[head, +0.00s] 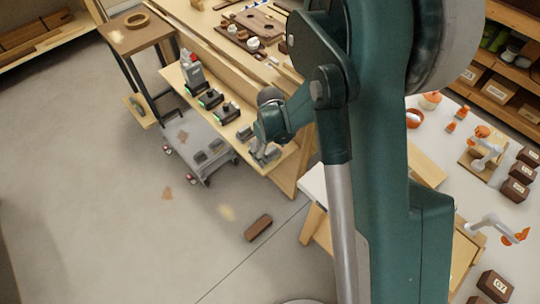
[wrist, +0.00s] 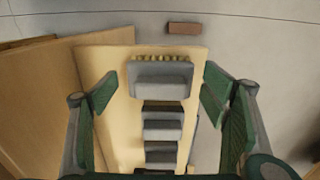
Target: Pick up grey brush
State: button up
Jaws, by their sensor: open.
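The grey brush (wrist: 160,82) is a grey block with a row of yellowish bristles along its far edge in the wrist view. It lies near the end of a light wooden shelf. My gripper (wrist: 160,98) is open, with one green finger on each side of the brush and gaps between. In the head view, my gripper (head: 264,154) is over the near end of the shelf. The brush (head: 271,153) is partly hidden beside it there. I cannot tell how far the fingers are above the shelf.
Other grey-and-dark blocks (wrist: 162,130) lie in line behind the brush on the shelf (wrist: 115,65). A wooden panel (wrist: 40,85) stands to the left. A brown block (head: 258,228) lies on the floor. A grey cart (head: 190,135) stands beside the shelf.

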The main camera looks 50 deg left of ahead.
aim_at(270, 149)
jog(key=c, duration=1)
jog(key=shift+r, duration=0.15)
jog(key=shift+r+p, duration=1.15)
jog(key=shift+r, duration=3.7)
